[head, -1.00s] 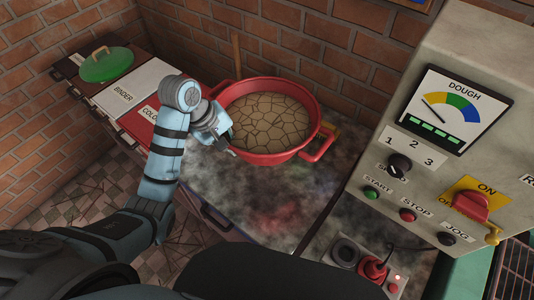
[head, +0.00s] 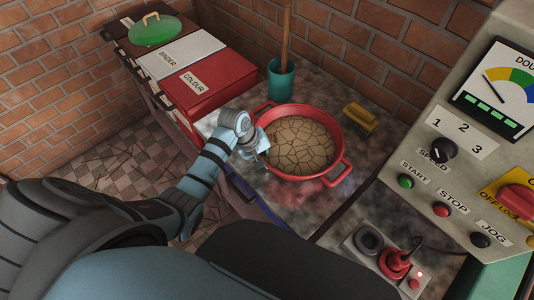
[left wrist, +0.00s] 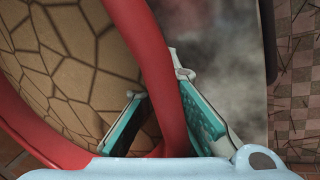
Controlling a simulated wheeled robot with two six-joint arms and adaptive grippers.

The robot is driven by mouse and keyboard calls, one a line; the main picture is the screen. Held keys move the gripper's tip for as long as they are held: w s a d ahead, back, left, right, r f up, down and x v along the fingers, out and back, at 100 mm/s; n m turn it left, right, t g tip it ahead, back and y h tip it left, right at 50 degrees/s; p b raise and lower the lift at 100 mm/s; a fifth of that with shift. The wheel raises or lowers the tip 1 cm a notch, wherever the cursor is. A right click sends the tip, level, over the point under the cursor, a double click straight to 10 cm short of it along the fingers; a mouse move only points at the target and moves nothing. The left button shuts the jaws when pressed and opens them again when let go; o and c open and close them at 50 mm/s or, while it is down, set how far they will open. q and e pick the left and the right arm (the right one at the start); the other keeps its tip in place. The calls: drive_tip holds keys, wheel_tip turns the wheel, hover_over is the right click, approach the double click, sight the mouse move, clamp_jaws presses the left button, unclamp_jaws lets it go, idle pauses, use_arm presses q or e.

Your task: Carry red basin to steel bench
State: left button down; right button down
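The red basin (head: 325,181), full of cracked tan material, stands upright and looks low on or just above the mottled grey steel bench (head: 340,95); any small gap under it cannot be told. My left gripper (head: 260,153) is at its left rim. In the left wrist view, the fingers of my left gripper (left wrist: 161,85) close in on both sides of the basin's red wall (left wrist: 150,55), one finger inside and one outside. The tips appear to touch the wall. My right gripper is not in view.
A teal pot (head: 281,82) with a wooden stick and a yellow brush (head: 358,119) stand behind the basin. Red and white bins (head: 209,85) and a green lid (head: 155,31) are at left. A control panel (head: 455,150) is at right.

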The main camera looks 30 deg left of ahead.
use_arm(q)
drive_tip(key=shift+r, duration=0.15)
drive_tip(key=c, duration=2.2)
unclamp_jaws()
drive_tip(key=shift+w+f, duration=0.15)
drive_tip(key=shift+f, duration=0.1)
drive_tip(key=o, duration=0.4)
drive_tip(key=shift+r, duration=0.15)
